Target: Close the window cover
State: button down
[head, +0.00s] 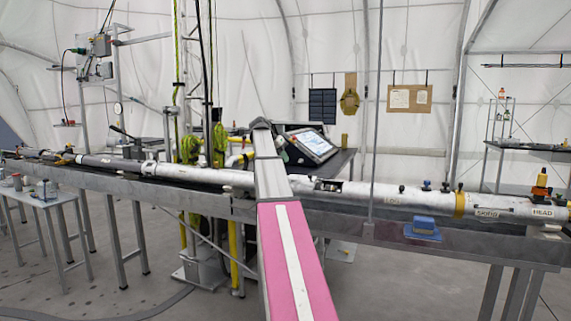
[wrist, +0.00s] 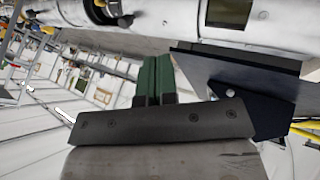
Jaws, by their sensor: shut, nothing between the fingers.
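A long white tube (head: 420,195) lies level on a metal rail. It has a dark rectangular window opening (head: 328,185) just right of my arm in the head view. In the wrist view the tube (wrist: 170,18) runs across the top, with a dark rectangular window (wrist: 229,12) at upper right. I cannot make out a separate cover with certainty. My gripper (wrist: 153,80) shows in the wrist view as two green fingers shut together and empty. In the picture they are below and left of the window, apart from it. The head view does not show the fingers clearly.
A black collar with a knob (wrist: 125,20) is on the tube left of the window. A dark blue bracket (wrist: 245,90) is close on the right of my gripper. A tilted screen (head: 313,145) stands behind the tube. A blue block (head: 422,228) sits on the rail.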

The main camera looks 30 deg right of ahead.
aim_at(308, 180)
jog(key=x, duration=0.8)
jog(key=shift+s+d+f, duration=0.2)
jog(key=shift+s+d, duration=0.85)
jog(key=shift+s, duration=0.2)
jog(key=shift+s+d, duration=0.35)
jog(key=s+d, duration=0.6)
jog(key=s, duration=0.1)
jog(key=s+d, duration=0.2)
jog(key=s, duration=0.1)
jog(key=shift+s+d, duration=0.15)
jog(key=shift+d, duration=0.25)
